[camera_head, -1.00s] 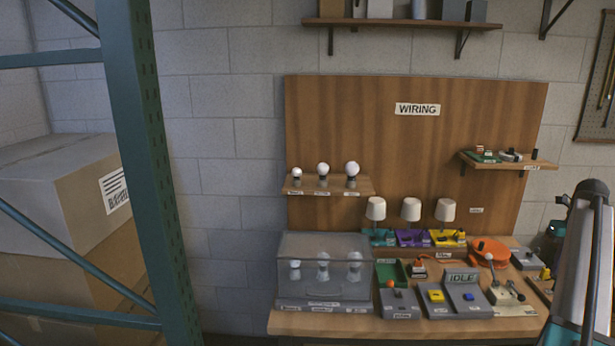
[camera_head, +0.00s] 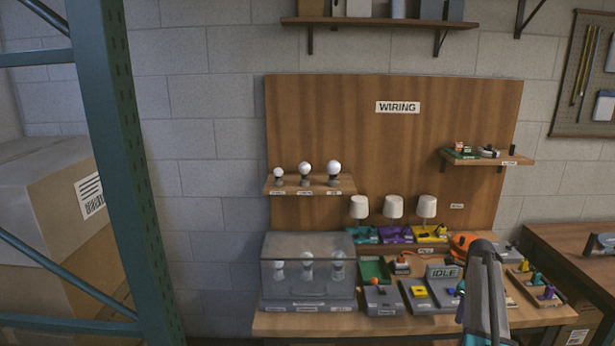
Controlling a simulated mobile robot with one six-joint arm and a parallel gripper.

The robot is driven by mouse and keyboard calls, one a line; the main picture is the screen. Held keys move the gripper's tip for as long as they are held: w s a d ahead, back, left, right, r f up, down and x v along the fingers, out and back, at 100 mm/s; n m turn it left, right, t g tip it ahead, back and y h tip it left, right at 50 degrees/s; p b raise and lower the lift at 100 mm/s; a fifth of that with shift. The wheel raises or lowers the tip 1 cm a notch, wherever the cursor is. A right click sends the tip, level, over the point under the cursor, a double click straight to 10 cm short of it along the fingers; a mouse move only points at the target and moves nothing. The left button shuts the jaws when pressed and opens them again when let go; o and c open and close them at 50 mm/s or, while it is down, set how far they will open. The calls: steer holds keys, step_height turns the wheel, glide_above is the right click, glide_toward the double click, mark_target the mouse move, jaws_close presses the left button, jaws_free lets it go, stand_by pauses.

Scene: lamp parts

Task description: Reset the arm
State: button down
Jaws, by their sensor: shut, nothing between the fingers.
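My arm (camera_head: 485,295) rises from the bottom edge, right of centre, as a grey and teal link. It stands in front of the right part of the wiring bench (camera_head: 400,325). My gripper does not show; the end of the arm is hidden or out of the picture. The arm hides part of an orange round thing (camera_head: 462,242) and the bench items behind it. A small display on the bench reads IDLE (camera_head: 443,272).
A clear case (camera_head: 308,268) with several bulbs stands at the bench's left. Three lamps with white shades (camera_head: 393,207) stand behind. A bulb shelf (camera_head: 310,186) and a parts shelf (camera_head: 487,160) jut from the board. A green rack post (camera_head: 118,150) stands left. Another table (camera_head: 575,245) is at right.

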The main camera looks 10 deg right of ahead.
steer(key=s+a+f+n+g, duration=0.1)
steer(key=s+a+f+n, duration=0.35)
steer(key=a+f, duration=0.4)
steer(key=s+a+f+n+g, duration=0.1)
steer(key=s+a+f+n, duration=0.2)
steer(key=a+f+n, duration=0.5)
steer(key=s+a+f+n+g, duration=0.1)
steer(key=s+a+f, duration=0.4)
steer(key=a, duration=0.6)
steer(key=s+a+f+n+g, duration=0.1)
steer(key=s+a+f+n, duration=0.4)
steer(key=s, duration=0.3)
steer(key=s+a+f+n+g, duration=0.1)
steer(key=s+a+f+n, duration=0.2)
steer(key=s+a+n, duration=0.45)
steer(key=s+a+f+n, duration=0.3)
steer(key=s+a+f, duration=0.1)
steer(key=s, duration=0.6)
step_height(320, 180, down, 7)
steer(key=b, duration=0.7)
steer(key=shift+s+r+n+g+h, duration=0.15)
steer(key=shift+s+n+g+h, duration=0.15)
steer(key=shift+s+g, duration=0.1)
